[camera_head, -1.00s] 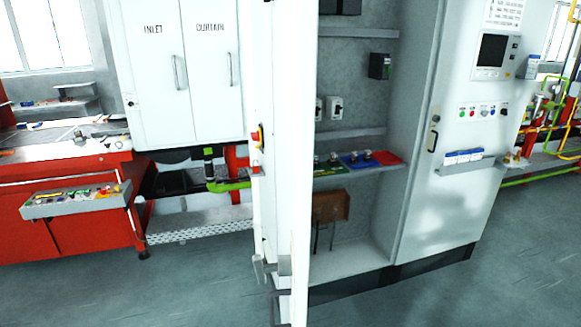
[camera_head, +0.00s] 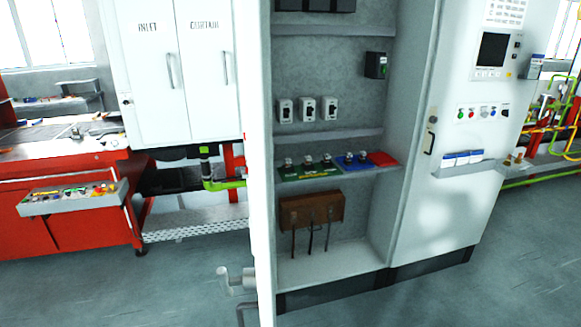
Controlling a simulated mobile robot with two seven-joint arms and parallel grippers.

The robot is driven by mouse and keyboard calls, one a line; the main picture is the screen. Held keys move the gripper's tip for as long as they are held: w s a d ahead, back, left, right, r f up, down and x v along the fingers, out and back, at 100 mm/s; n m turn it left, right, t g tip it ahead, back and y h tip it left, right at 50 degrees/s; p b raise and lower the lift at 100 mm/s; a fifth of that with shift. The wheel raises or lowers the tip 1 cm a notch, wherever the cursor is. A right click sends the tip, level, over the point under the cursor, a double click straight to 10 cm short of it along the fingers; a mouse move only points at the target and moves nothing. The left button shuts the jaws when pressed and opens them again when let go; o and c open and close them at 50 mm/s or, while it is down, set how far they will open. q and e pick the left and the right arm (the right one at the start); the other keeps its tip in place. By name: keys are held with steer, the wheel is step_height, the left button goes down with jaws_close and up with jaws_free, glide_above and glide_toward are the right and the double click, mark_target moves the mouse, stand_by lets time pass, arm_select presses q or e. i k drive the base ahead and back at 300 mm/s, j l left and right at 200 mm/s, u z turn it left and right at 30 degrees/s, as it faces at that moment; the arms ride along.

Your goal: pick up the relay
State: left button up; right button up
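In the head view, small silver-and-dark parts (camera_head: 307,162) sit on the green mat of a shelf inside the open cabinet, with more on the blue mat; which one is the relay I cannot tell. Three white boxes with dark fronts (camera_head: 307,109) are on the shelf above. A black box with a green mark (camera_head: 376,66) is on the back wall. A pale grey part (camera_head: 237,280) shows beside the open door's near edge; I cannot tell whether it is my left gripper or door hardware. My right gripper is not in view.
The open cabinet door (camera_head: 258,150) stands edge-on at the left of the opening. A red tray (camera_head: 383,159) lies at the shelf's right end. A brown box with hanging leads (camera_head: 311,210) is below. The floor (camera_head: 400,305) in front is clear.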

mark_target(288, 162)
steer(key=k+l+z, duration=0.15)
steer(key=l+z, duration=0.15)
steer(key=z, duration=0.15)
steer(key=k+l+z, duration=0.1)
steer(key=l+z, duration=0.2)
steer(key=z, duration=0.15)
steer(key=i+l+z, duration=0.15)
steer(key=l+z, duration=0.2)
steer(key=i+l+z, duration=0.15)
steer(key=z, duration=0.2)
steer(key=i+l+z, duration=0.2)
steer(key=z, duration=0.15)
steer(key=i+j+u, duration=0.1)
steer(key=i+u, duration=0.7)
steer(key=i+l+u, duration=0.15)
steer(key=u, duration=0.3)
steer(key=i+u, duration=0.9)
steer(key=i+l+u, duration=0.1)
steer(key=i+u, duration=0.15)
steer(key=u, duration=0.2)
